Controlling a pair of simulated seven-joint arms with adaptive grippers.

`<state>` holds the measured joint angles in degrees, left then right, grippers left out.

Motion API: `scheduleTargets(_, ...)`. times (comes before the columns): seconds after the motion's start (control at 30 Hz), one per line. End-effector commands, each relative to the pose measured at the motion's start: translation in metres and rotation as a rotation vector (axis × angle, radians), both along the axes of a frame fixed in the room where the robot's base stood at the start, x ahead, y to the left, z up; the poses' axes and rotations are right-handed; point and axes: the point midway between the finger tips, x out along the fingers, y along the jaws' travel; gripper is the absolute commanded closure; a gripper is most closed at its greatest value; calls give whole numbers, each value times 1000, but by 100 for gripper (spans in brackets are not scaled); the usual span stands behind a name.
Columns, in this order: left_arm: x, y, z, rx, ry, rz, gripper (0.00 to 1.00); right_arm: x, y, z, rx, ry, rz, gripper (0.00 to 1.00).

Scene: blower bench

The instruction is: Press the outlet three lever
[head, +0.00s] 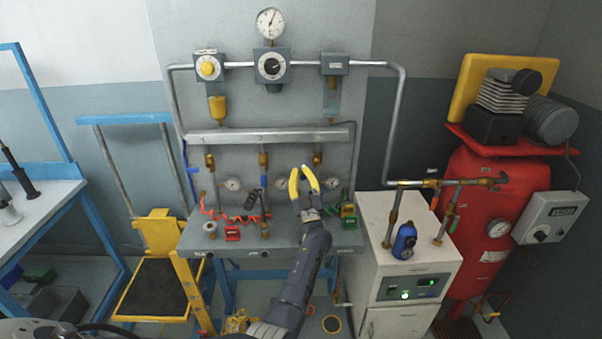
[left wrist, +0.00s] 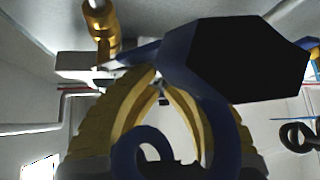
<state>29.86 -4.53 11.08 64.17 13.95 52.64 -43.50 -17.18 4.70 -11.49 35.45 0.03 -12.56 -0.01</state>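The third outlet (head: 317,158) is a brass fitting hanging under the right part of the grey manifold pipe. Its lever is not clear in the head view. My left gripper (head: 301,168) has yellow fingers raised just below and left of that outlet; their tips come together with nothing seen between them. In the left wrist view the fingertips (left wrist: 156,82) meet just right of and below a brass fitting (left wrist: 101,28). A dark blue part with a black six-sided end (left wrist: 248,60) covers part of the right finger; I cannot tell whether it is the lever. Contact is unclear.
Several gauges, including one at the right (head: 332,183), hang near the outlets. A red coiled hose (head: 225,214) and a green block (head: 348,211) lie on the bench. A white cabinet (head: 378,218) and red tank (head: 480,220) stand to the right.

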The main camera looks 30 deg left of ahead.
Motion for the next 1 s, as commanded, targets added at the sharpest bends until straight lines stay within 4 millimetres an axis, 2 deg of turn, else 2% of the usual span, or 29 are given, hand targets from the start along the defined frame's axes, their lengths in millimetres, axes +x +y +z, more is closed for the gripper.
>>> scheduleTargets(0.6, 0, -1, 84, -1, -4, 0, 100, 0, 2, 0, 1, -1, -1, 56)
scheduleTargets(0.8, 0, 0, 97, 0, -2, 1, 100, 0, 2, 0, 2, 0, -1, 56)
scheduleTargets(1.0, 0, 0, 100, 0, -2, 0, 100, 0, 2, 0, 2, 0, -1, 56)
